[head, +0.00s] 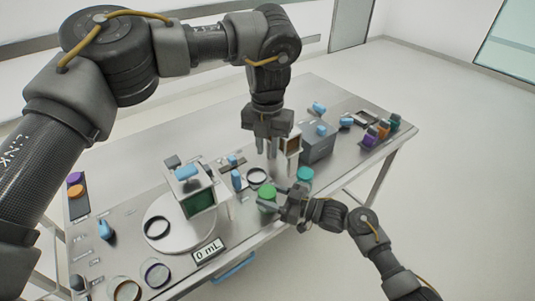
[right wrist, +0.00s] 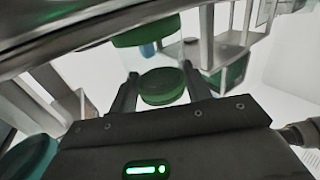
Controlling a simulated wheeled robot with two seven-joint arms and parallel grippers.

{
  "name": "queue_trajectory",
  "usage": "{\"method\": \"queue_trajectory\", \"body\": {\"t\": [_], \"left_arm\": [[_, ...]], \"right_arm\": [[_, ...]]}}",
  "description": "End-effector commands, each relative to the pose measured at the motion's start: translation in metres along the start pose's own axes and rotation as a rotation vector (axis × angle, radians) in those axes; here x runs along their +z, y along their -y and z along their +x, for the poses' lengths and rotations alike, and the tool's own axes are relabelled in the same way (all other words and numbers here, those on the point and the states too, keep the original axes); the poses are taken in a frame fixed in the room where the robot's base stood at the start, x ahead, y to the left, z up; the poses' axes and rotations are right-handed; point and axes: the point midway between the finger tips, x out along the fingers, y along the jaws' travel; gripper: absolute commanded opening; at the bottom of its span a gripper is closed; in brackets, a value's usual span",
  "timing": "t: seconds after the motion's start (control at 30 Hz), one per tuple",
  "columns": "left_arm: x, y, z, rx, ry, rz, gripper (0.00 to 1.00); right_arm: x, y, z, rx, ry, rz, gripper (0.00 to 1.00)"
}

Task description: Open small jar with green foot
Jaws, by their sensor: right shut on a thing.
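The small jar shows as a green round part (head: 267,193) near the table's front edge in the head view. My right gripper (head: 280,195) comes in from the right and is shut on the jar. In the right wrist view a green disc (right wrist: 162,87) sits between the two fingers, and a second green disc (right wrist: 146,34) shows above it; I cannot tell which is lid and which is foot. My left gripper (head: 267,150) points down, apart from the jar, above and behind it. Its two fingers stand apart with nothing between them.
A teal-topped jar (head: 304,174) stands close to the right gripper; its teal part (right wrist: 25,160) shows at lower left in the wrist view. A dark ring (head: 257,176) lies behind the green jar. A box with a green window (head: 201,200) stands left, and a grey box (head: 318,145) right.

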Motion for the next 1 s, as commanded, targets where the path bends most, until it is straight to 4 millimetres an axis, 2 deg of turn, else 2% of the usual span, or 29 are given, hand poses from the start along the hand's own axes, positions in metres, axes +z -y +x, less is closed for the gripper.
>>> {"method": "queue_trajectory", "body": {"t": [0.2,0.23,0.4,0.77,0.87,1.0], "left_arm": [[0.0,0.0,-0.001,0.0,0.0,0.0,0.23],[0.0,0.0,-0.001,0.0,0.0,0.0,0.23],[0.0,0.0,0.0,0.001,0.0,0.0,0.23],[0.0,0.0,0.002,0.001,0.0,0.0,0.23],[0.0,0.0,0.005,0.001,0.0,0.0,0.23],[0.0,0.0,0.013,0.001,0.0,0.0,0.23]], "right_arm": [[0.0,0.0,0.0,0.0,-0.001,0.0,0.07],[0.0,0.0,0.0,0.0,-0.001,0.0,0.49],[0.0,0.0,0.0,0.0,-0.001,0.0,0.72],[0.001,0.0,-0.005,0.001,0.0,-0.001,0.74],[0.002,0.0,-0.018,0.001,0.001,-0.002,0.74],[0.004,-0.001,-0.045,0.002,0.002,-0.002,0.74]]}}
